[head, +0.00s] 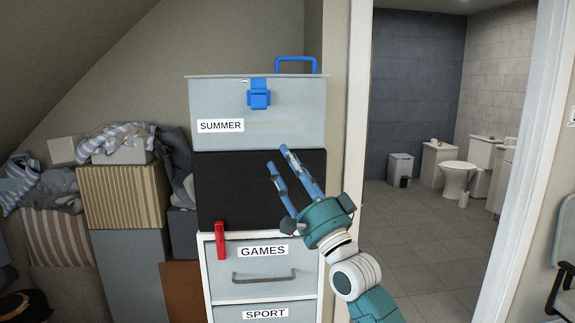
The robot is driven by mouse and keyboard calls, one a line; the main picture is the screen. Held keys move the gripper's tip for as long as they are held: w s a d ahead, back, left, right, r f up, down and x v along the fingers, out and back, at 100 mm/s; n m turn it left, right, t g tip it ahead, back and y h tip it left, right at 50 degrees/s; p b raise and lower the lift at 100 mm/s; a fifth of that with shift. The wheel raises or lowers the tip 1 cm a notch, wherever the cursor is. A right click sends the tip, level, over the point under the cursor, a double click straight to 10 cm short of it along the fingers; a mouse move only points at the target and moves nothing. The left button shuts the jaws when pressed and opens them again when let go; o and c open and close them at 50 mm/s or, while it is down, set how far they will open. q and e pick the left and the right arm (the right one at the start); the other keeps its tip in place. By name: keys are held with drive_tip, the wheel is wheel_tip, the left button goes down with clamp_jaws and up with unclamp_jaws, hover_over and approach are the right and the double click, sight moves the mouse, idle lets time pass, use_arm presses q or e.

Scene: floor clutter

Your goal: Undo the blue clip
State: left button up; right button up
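The blue clip (259,94) sits on the upper front of the grey box labelled SUMMER (290,115), at the top of the stack. It looks closed against the box front, just under the lid edge. My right gripper (276,157) is below and slightly right of the clip, in front of the black box. Its two blue fingers point up and to the left, spread apart with nothing between them. It does not touch the clip in this view. My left gripper is not in view.
A blue handle (296,62) stands on the lid. Below are a black box (230,185), a red clip (220,240) and a drawer labelled GAMES (290,280). Boxes with clothes (125,195) crowd the left. A doorway to a bathroom with a toilet (458,178) opens right.

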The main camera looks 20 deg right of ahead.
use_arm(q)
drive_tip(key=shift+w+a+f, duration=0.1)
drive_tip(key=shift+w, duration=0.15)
use_arm(e)
drive_tip(key=v, duration=0.8)
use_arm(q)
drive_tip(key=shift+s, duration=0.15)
use_arm(e)
drive_tip(key=shift+d+f, duration=0.1)
